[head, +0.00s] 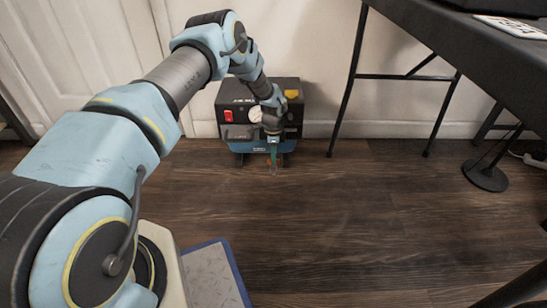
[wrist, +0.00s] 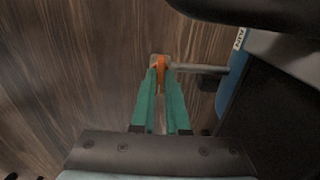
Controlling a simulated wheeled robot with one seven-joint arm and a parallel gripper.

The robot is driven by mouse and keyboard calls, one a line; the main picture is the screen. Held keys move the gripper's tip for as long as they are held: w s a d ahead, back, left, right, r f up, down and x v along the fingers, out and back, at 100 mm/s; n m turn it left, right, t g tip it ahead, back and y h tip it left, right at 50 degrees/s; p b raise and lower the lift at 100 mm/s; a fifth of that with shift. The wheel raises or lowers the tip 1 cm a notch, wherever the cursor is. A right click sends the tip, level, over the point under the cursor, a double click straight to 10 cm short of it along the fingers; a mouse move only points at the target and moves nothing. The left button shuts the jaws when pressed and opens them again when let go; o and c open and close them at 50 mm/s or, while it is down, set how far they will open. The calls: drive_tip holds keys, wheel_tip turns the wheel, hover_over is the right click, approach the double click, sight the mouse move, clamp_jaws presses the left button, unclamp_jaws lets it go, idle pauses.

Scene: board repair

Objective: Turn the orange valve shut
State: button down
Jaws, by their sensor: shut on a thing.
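The orange valve (wrist: 160,66) shows in the wrist view between the tips of my gripper (wrist: 161,80). It sits at the end of a short grey pipe (wrist: 200,68) that comes out of the machine's blue lower side. My gripper's two green fingers are closed on the orange handle; the fingers hide part of it. In the head view my gripper (head: 273,156) points down in front of the black and blue machine (head: 232,133), low near the floor. A small bit of orange shows by the fingertips there, too small to make out its angle.
The machine stands on the dark wood floor (head: 330,220) against the white wall. A black table (head: 470,40) with thin metal legs is to the right, and a round black stand base (head: 485,175) is under it. A grey mat with blue edges (head: 212,275) lies at the front. The middle floor is clear.

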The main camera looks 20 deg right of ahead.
drive_tip(key=c, duration=0.9)
unclamp_jaws()
wheel_tip(320, 180, up, 11)
drive_tip(key=p, duration=0.3)
drive_tip(key=shift+f+p, duration=0.1)
drive_tip(key=shift+p, duration=0.3)
